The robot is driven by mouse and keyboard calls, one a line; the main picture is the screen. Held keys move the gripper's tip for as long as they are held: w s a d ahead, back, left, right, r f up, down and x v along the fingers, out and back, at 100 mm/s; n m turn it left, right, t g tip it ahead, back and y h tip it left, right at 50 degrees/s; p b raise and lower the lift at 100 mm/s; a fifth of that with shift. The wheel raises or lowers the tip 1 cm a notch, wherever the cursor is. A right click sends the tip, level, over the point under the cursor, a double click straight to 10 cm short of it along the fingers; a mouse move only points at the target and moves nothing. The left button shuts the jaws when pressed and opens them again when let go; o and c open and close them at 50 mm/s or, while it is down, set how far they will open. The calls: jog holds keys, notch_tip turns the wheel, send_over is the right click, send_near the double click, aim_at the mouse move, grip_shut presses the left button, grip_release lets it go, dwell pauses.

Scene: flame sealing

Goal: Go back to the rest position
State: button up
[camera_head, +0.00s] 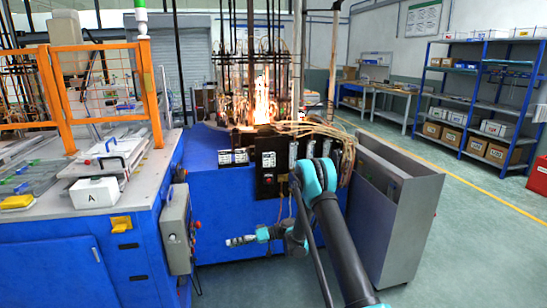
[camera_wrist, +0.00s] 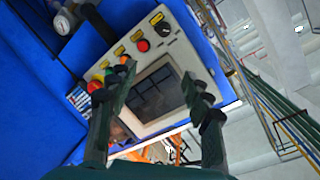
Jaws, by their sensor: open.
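My gripper (camera_head: 230,241) is at the end of my arm, low in front of the blue flame-sealing machine (camera_head: 222,180) in the head view. It points left, toward a grey control box (camera_head: 178,232) on the side of the left bench. In the wrist view my gripper (camera_wrist: 158,78) has its two dark fingers spread apart with nothing held between them. Beyond the fingers is a grey control panel (camera_wrist: 178,52) with a dark screen, a red button and other coloured buttons. The fingers overlap the panel in the picture; I cannot tell the exact distance.
Flames (camera_head: 262,100) burn among glass tubes on the machine. A grey metal bin (camera_head: 405,225) stands right of my arm. The left bench carries a white box marked A (camera_head: 92,193) and orange guards (camera_head: 105,80).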

jog(key=s+d+r+m+t+h, duration=0.25)
jog(key=s+d+r+h, duration=0.2)
jog(key=d+r, duration=0.3)
jog(key=s+d+r+m+t+h, duration=0.2)
jog(key=s+d+r+m+h, duration=0.1)
jog(key=s+d+r, duration=0.4)
jog(key=s+d+f+m+t+h, duration=0.1)
jog(key=s+d+m+h, duration=0.3)
jog(key=s+d, duration=1.7)
jog(key=d+t+h, duration=0.1)
jog(key=h, duration=0.3)
jog(key=shift+d, duration=0.15)
jog(key=shift+s+m, duration=0.1)
jog(key=shift+m, duration=0.15)
